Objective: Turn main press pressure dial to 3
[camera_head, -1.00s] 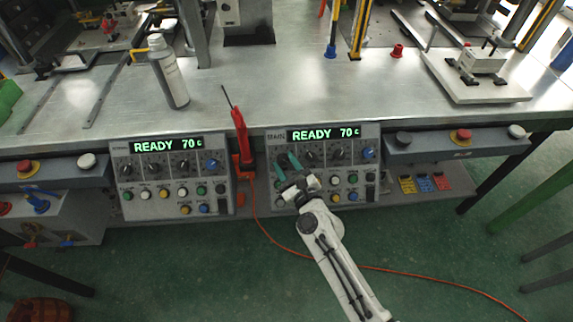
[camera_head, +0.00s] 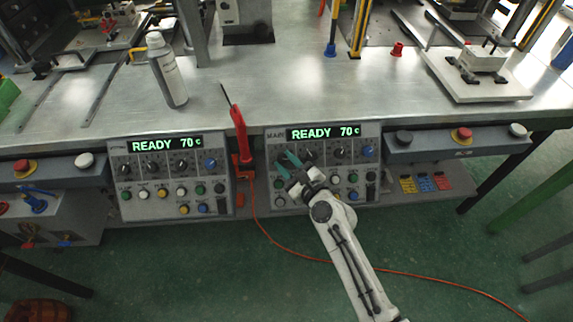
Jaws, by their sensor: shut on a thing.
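The main press panel (camera_head: 357,202) is the right one of two grey control boxes under the bench edge. Its green display (camera_head: 323,133) reads READY 70 C. A row of black dials, such as this dial (camera_head: 340,153), and a blue knob (camera_head: 368,152) lie below it. My gripper (camera_head: 285,159), with teal fingers, reaches the left end of that dial row. It is shut on the leftmost dial, which is mostly hidden between and behind the fingers. The dial's pointer and scale numbers are too small or covered to read.
A similar panel (camera_head: 172,175) stands left, also showing READY 70 C. A red-handled tool (camera_head: 239,135) stands upright between the panels. Button boxes with red stop buttons (camera_head: 462,134) flank them. An orange cable (camera_head: 440,279) crosses the green floor.

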